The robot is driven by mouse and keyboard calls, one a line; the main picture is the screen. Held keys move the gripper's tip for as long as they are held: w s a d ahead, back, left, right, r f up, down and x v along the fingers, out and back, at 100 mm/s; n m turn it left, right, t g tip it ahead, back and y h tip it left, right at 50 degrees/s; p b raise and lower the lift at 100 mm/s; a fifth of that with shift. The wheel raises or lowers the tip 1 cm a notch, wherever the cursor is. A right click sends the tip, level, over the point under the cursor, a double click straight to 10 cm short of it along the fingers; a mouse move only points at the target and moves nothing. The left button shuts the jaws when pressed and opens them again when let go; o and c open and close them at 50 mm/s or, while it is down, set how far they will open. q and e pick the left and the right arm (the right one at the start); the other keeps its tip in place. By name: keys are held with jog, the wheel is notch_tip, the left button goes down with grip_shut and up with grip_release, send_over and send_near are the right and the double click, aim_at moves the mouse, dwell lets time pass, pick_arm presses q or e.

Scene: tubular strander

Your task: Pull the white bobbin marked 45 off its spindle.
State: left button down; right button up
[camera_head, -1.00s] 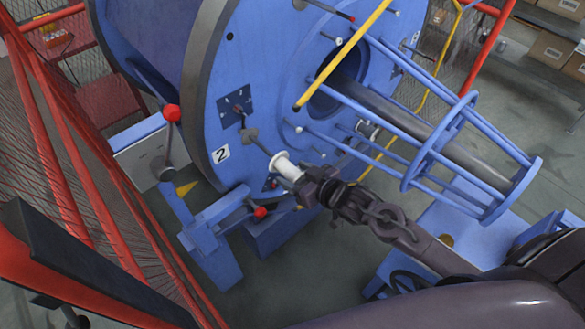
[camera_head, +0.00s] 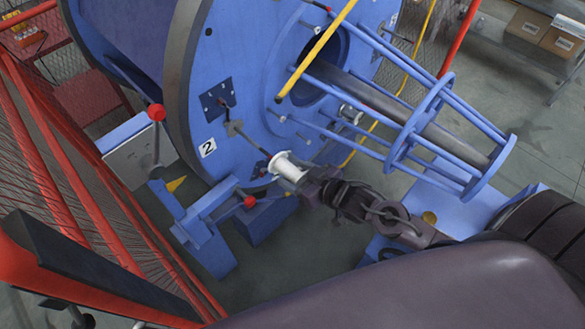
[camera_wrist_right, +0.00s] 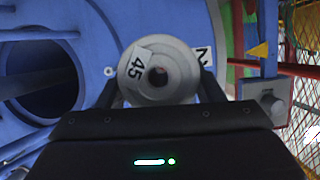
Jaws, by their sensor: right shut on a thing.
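The white bobbin (camera_head: 287,167) is in the middle of the head view, at the outer end of a thin spindle (camera_head: 250,140) that comes from the blue disc marked 2. My right gripper (camera_head: 303,180) is shut on the bobbin. In the right wrist view the bobbin (camera_wrist_right: 160,72) faces the camera between the fingers, with the label 45 (camera_wrist_right: 136,67) on its face. Its bore looks dark and no spindle end sticks out of it. I cannot tell whether the spindle tip is still inside the bobbin. My left gripper is not in view.
A blue tubular cage (camera_head: 425,125) juts out above my right arm. A yellow bar (camera_head: 318,48) crosses the disc. Red-knobbed levers (camera_head: 156,112) stand left of the bobbin. A red mesh fence (camera_head: 60,165) runs along the left. Open floor (camera_head: 300,235) lies below the bobbin.

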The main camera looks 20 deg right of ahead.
jog(key=shift+s+d, duration=0.1)
jog(key=shift+s, duration=0.25)
jog(key=s+p, duration=0.1)
jog(key=s+d+p, duration=0.1)
jog(key=s, duration=0.1)
jog(key=s+d+p, duration=0.1)
jog(key=shift+s, duration=0.3)
jog(key=shift+w, duration=0.1)
dwell(0.5)
